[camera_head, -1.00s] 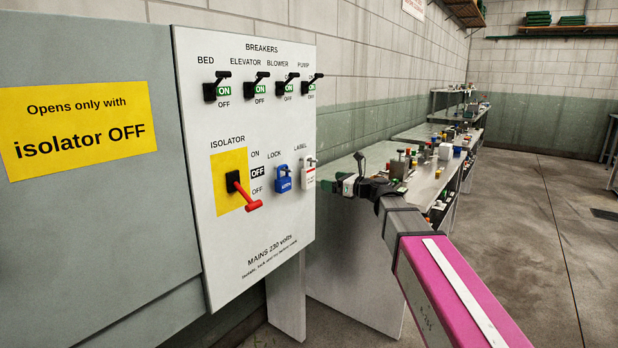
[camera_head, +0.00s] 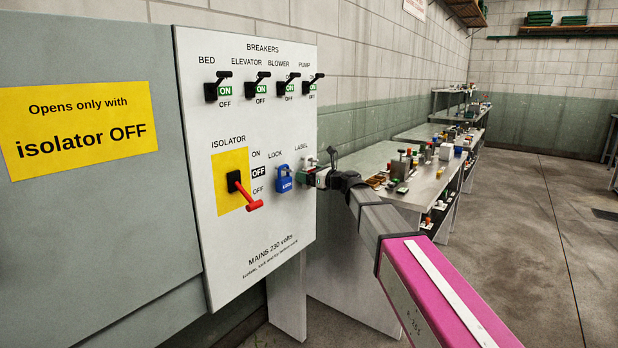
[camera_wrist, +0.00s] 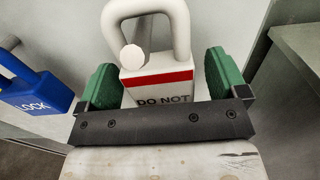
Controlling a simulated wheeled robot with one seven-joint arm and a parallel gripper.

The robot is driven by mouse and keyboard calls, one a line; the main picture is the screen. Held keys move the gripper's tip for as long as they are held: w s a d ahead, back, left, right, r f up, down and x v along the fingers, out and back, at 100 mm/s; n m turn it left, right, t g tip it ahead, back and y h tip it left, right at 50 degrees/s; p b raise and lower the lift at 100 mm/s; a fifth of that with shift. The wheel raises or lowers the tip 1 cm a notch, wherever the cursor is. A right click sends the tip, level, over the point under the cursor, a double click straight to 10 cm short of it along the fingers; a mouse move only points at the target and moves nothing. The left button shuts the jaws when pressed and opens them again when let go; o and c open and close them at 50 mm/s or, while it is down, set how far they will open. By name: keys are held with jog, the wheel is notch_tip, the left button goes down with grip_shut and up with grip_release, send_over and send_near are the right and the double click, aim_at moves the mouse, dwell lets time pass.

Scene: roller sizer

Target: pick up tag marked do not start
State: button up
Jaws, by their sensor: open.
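The white tag (camera_wrist: 157,83) with a red band and the words "DO NOT" hangs under LABEL on the breaker panel. Its lower text is hidden by my gripper. A thick white loop rises from its top, around a peg (camera_wrist: 133,57). My gripper (camera_wrist: 158,84) is open, with one green finger pad on each side of the tag; a narrow gap seems to show at each side. In the head view my gripper (camera_head: 312,178) is at the LABEL spot and hides most of the tag.
The blue lock (camera_head: 284,179) hangs just left of the tag; it also shows in the wrist view (camera_wrist: 36,94). The red isolator handle (camera_head: 244,191) points down and right at OFF. Benches with clutter (camera_head: 420,185) stand to the right, behind my arm.

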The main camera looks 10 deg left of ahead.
jog(key=c, duration=1)
jog(key=shift+c, duration=0.2)
